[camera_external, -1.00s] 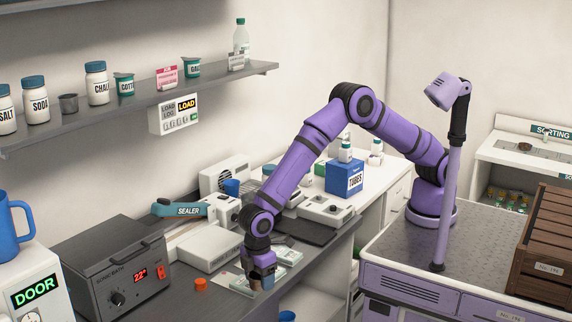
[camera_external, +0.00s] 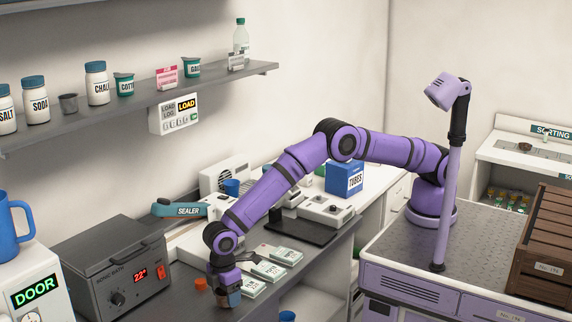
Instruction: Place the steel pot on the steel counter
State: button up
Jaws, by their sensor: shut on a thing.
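My gripper (camera_external: 225,280) points down low over the front of the grey steel counter (camera_external: 195,306). It is shut on a small grey thing that looks like the steel pot (camera_external: 229,298), which is mostly hidden by the fingers. I cannot tell whether its base touches the counter.
A dark sonic bath (camera_external: 85,262) stands left of my gripper. A small orange cap (camera_external: 201,285) lies close by on its left. Several pale packets (camera_external: 268,270) lie to its right. A blue TUBES box (camera_external: 345,178) stands farther back.

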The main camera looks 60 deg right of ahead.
jog(key=shift+f, duration=0.2)
jog(key=shift+f, duration=0.15)
jog(key=o, duration=0.9)
